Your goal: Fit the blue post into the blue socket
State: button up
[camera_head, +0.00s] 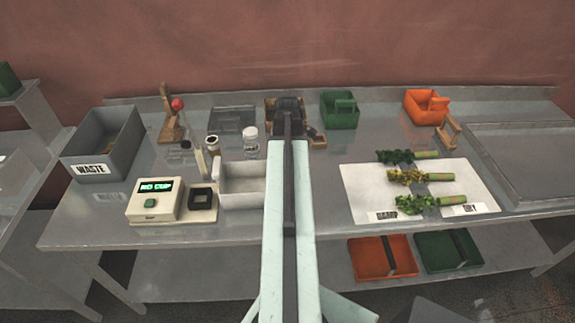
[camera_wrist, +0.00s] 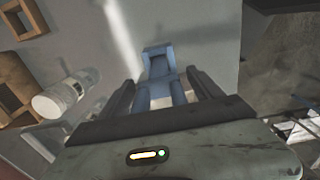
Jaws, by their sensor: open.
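My gripper (camera_wrist: 160,80) is open, with its two dark fingers spread on either side of a light blue piece in the wrist view. The blue piece (camera_wrist: 158,54) has a squared far end and a narrower part reaching back between the fingers. I cannot tell whether it is the post, the socket or both together, nor whether the fingers touch it. In the head view my arm runs up the middle of the picture, and its dark end hides the area there. No blue post or blue socket can be made out in that view.
A clear jar (camera_head: 250,142) stands left of my arm, near an open grey tray (camera_head: 230,200). A green bin (camera_head: 340,122) and an orange bin (camera_head: 425,107) stand at the back. A white mat (camera_head: 360,190) with plant bundles lies to the right. Wooden frames (camera_wrist: 24,18) show in the wrist view.

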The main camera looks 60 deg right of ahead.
notch_tip(320, 180, up, 8)
jog(key=p, duration=0.8)
jog(key=shift+f, duration=0.1)
